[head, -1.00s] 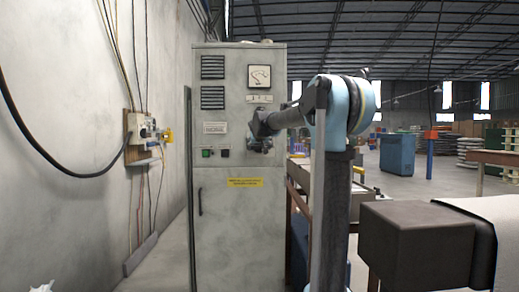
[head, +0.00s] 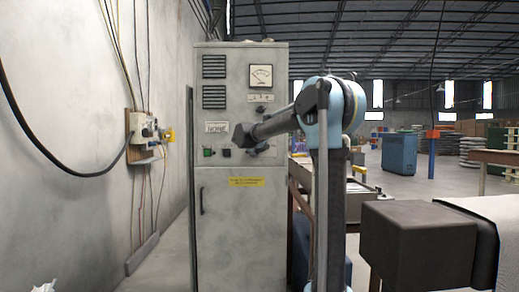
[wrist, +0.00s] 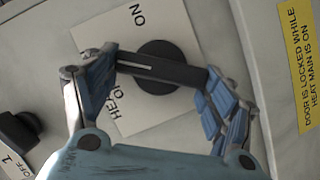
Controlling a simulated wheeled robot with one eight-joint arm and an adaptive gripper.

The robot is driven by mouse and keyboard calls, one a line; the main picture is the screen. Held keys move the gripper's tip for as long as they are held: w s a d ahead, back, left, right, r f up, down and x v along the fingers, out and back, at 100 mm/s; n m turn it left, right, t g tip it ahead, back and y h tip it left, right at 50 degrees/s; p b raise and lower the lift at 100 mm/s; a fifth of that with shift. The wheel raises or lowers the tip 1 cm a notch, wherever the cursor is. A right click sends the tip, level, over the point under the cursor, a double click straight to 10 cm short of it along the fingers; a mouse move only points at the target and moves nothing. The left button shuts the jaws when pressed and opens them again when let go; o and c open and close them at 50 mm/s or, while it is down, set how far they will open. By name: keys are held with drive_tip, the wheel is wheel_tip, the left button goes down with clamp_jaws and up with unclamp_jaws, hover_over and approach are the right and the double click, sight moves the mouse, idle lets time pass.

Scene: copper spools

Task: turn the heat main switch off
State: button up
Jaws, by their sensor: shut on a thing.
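The heat main switch is a black rotary knob (wrist: 160,88) with a bar handle on a white plate (wrist: 95,35) in the wrist view. Its white line is at the bar's left end, near partly hidden letters "OF"; "ON" is at the plate's top. My gripper (wrist: 161,66) has its blue-padded fingers at the two ends of the bar, shut on it. In the head view the switch is hidden behind my arm, on the front of the grey cabinet (head: 225,230).
Another black knob (wrist: 18,132) sits at the wrist view's left. A yellow label (wrist: 303,65) says the door is locked while heat main is on. A meter (head: 260,76) and a green button (head: 208,152) are on the cabinet. A wall box (head: 142,127) hangs left.

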drive_tip(key=n+t+h, duration=0.1)
drive_tip(key=n, duration=0.1)
drive_tip(key=f+n+t, duration=0.1)
drive_tip(key=n, duration=0.2)
drive_tip(key=shift+a+n+h, duration=0.2)
drive_tip(key=shift+n+h, duration=0.1)
drive_tip(key=shift+h, duration=0.1)
drive_tip(key=shift+s, duration=0.1)
idle(0.4)
drive_tip(key=o, duration=1)
drive_tip(key=shift+o, duration=0.2)
drive_tip(key=v, duration=1.1)
drive_tip(key=shift+s+a, duration=0.2)
drive_tip(key=shift+s, duration=0.15)
drive_tip(key=shift+f, duration=0.1)
